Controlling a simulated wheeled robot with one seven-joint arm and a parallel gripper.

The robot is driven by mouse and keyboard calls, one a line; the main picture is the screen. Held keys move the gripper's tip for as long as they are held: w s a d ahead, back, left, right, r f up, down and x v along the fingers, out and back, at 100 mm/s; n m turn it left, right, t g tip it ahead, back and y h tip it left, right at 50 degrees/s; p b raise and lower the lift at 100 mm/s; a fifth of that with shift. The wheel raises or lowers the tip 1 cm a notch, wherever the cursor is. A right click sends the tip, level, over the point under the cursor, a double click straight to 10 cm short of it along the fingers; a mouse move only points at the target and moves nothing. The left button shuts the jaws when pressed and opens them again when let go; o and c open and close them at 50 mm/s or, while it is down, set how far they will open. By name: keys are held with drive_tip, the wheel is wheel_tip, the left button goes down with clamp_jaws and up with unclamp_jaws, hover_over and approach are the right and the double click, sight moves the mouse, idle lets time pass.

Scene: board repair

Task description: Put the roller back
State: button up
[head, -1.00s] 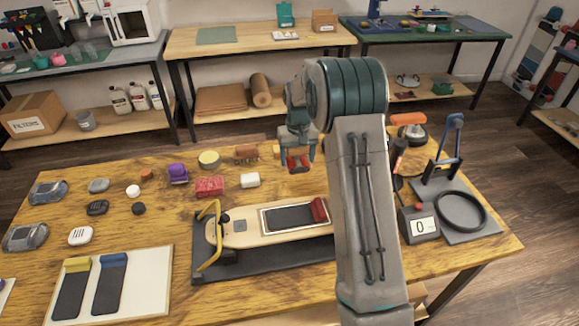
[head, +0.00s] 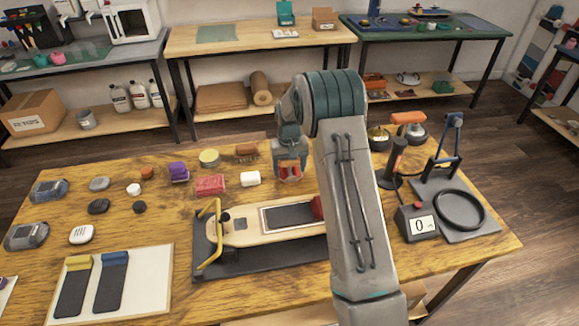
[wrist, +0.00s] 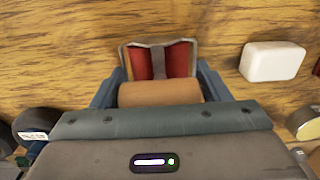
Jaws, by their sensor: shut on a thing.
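My gripper (head: 290,172) hangs above the back of the wooden table, behind the skateboard deck.
A white block (head: 250,179), red block (head: 210,185), purple item (head: 178,172) and brown piece (head: 246,149) lie left of my gripper. Bare wood shows around the small items.

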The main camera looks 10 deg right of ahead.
drive_tip(key=shift+s+f, duration=0.15)
drive_tip(key=shift+f, duration=0.35)
drive_tip(key=shift+c, duration=1.1)
drive_tip(key=o, duration=1.1)
drive_tip(key=shift+f, duration=0.1)
drive_tip(key=shift+c, duration=0.2)
drive_tip(key=shift+o, duration=0.2)
drive_tip(key=shift+r, duration=0.2)
